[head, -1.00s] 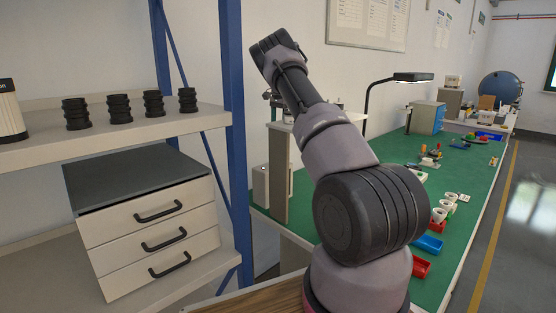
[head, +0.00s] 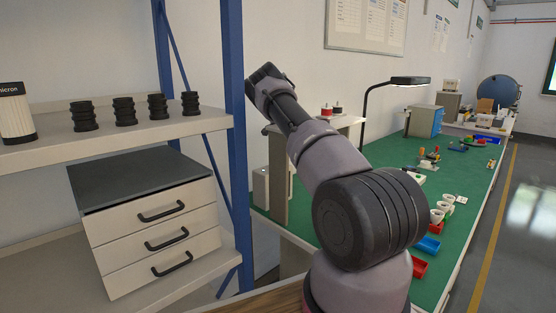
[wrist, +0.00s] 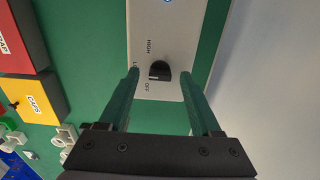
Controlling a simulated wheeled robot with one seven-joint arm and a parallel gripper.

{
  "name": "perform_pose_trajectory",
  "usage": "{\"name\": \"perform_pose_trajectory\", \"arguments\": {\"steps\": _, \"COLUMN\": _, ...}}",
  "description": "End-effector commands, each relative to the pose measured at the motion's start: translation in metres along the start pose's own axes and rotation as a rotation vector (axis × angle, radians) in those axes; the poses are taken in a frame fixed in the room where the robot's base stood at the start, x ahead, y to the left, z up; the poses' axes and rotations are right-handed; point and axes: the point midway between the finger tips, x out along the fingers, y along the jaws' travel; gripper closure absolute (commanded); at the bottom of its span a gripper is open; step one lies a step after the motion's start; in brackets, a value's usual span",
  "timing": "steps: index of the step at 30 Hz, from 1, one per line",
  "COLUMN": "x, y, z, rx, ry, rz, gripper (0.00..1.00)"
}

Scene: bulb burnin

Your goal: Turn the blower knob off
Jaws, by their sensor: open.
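The black blower knob (wrist: 160,71) sits on a pale panel (wrist: 150,22) in the wrist view. The words HIGH and OFF are printed beside it, with a third label partly hidden by a finger. I cannot tell for sure which label the knob points at. My gripper (wrist: 160,73) is open, with one finger on each side of the knob and a gap on both sides. It holds nothing. In the head view the knob and my fingertips are hidden; only my arm shows, reaching toward the bench's near end.
A blue shelf post (head: 234,120) stands close left of my arm. The green bench (head: 385,150) carries a lamp (head: 408,80) and small trays.

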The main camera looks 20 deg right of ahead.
Motion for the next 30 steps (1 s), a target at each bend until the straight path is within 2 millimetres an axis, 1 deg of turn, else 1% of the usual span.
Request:
{"name": "perform_pose_trajectory", "arguments": {"steps": 6, "x": 0.0002, "y": -0.0001, "z": 0.0001, "rx": 0.0, "ry": 0.0, "rz": 0.0, "gripper": 0.35}}
{"name": "perform_pose_trajectory", "arguments": {"steps": 7, "x": 0.0002, "y": 0.0, "z": 0.0001, "rx": 0.0, "ry": 0.0, "rz": 0.0, "gripper": 0.43}}
{"name": "perform_pose_trajectory", "arguments": {"steps": 8, "x": 0.0002, "y": 0.0, "z": 0.0001, "rx": 0.0, "ry": 0.0, "rz": 0.0, "gripper": 0.54}}
{"name": "perform_pose_trajectory", "arguments": {"steps": 9, "x": 0.0001, "y": 0.0, "z": 0.0002, "rx": 0.0, "ry": 0.0, "rz": 0.0, "gripper": 0.69}}
{"name": "perform_pose_trajectory", "arguments": {"steps": 10, "x": 0.0001, "y": -0.0001, "z": 0.0002, "rx": 0.0, "ry": 0.0, "rz": 0.0, "gripper": 0.81}}
{"name": "perform_pose_trajectory", "arguments": {"steps": 11, "x": 0.0001, "y": 0.0, "z": 0.0002, "rx": 0.0, "ry": -0.001, "rz": 0.0, "gripper": 0.92}}
{"name": "perform_pose_trajectory", "arguments": {"steps": 12, "x": 0.0, "y": -0.0001, "z": 0.0002, "rx": 0.0, "ry": -0.001, "rz": 0.0, "gripper": 1.0}}
{"name": "perform_pose_trajectory", "arguments": {"steps": 22, "x": -0.0004, "y": -0.0006, "z": 0.0007, "rx": -0.031, "ry": -0.002, "rz": -0.002, "gripper": 1.0}}
{"name": "perform_pose_trajectory", "arguments": {"steps": 26, "x": -0.0008, "y": -0.0005, "z": 0.0004, "rx": -0.087, "ry": -0.003, "rz": -0.003, "gripper": 1.0}}
{"name": "perform_pose_trajectory", "arguments": {"steps": 30, "x": -0.0006, "y": -0.0006, "z": 0.0002, "rx": -0.183, "ry": -0.002, "rz": -0.003, "gripper": 1.0}}
